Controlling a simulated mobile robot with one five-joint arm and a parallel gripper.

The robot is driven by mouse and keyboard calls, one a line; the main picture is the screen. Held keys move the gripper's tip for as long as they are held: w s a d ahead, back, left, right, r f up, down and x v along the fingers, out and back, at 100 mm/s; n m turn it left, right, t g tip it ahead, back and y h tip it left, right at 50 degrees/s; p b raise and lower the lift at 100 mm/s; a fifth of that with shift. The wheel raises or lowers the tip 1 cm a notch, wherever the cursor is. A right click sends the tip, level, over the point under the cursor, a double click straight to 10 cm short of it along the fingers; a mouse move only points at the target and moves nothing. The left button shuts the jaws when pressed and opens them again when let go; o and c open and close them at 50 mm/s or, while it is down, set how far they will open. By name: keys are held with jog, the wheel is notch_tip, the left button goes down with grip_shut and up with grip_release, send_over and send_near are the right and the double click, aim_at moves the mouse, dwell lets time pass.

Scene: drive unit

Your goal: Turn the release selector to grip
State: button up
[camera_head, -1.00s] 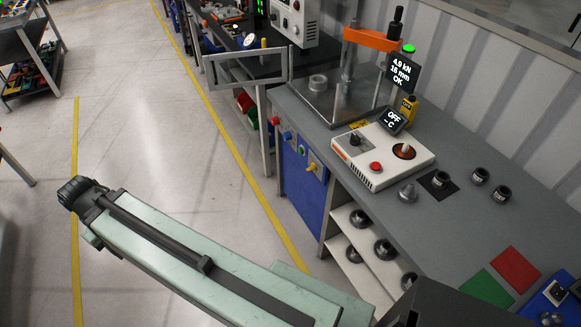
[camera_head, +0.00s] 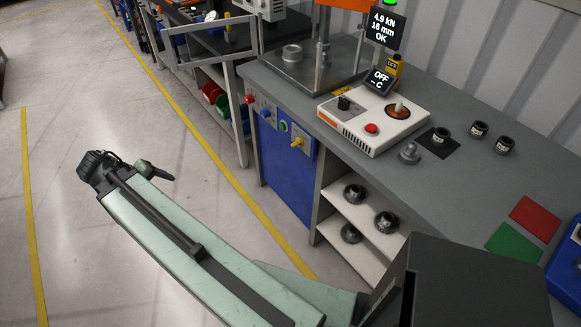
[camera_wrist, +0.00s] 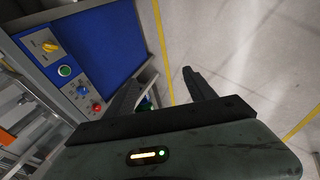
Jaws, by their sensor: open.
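A blue front panel (camera_head: 284,165) under the workbench carries a yellow lever-type selector (camera_head: 297,142), a green button (camera_head: 283,126), a blue knob (camera_head: 265,113) and a red button (camera_head: 249,98). Their labels are too small to read, so I cannot tell which is the release selector. In the wrist view the yellow selector (camera_wrist: 47,46) and blue knob (camera_wrist: 82,90) lie left of my gripper (camera_wrist: 160,88). My gripper is open and empty, its fingers apart from the panel. In the head view, part of it shows at the arm's end, left of the panel.
The bench (camera_head: 400,165) holds a white tester (camera_head: 375,115) with a display reading OFF, and a press. A shelf (camera_head: 350,240) below holds dark round parts. A grey frame (camera_head: 210,40) stands beyond the panel. The floor left of the panel is clear.

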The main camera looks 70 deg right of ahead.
jog(key=s+d+f+m+g+h+b, duration=0.1)
jog(key=s+d+f+m+h+b, duration=0.2)
jog(key=d, duration=0.4)
jog(key=s+d+f+g+b, duration=0.1)
jog(key=s+d+f+b, duration=0.25)
jog(key=d+b, duration=0.25)
jog(key=s+d+f+m+g+h+b, duration=0.1)
jog(key=s+d+f+m+h+b, duration=0.2)
jog(key=d, duration=0.4)
jog(key=m+g+h+b, duration=0.3)
jog(key=g+b, duration=0.3)
jog(key=b, duration=0.8)
send_near(293, 145)
jog(key=x, duration=0.9)
jog(key=shift+s, duration=0.15)
jog(key=c, duration=1.4)
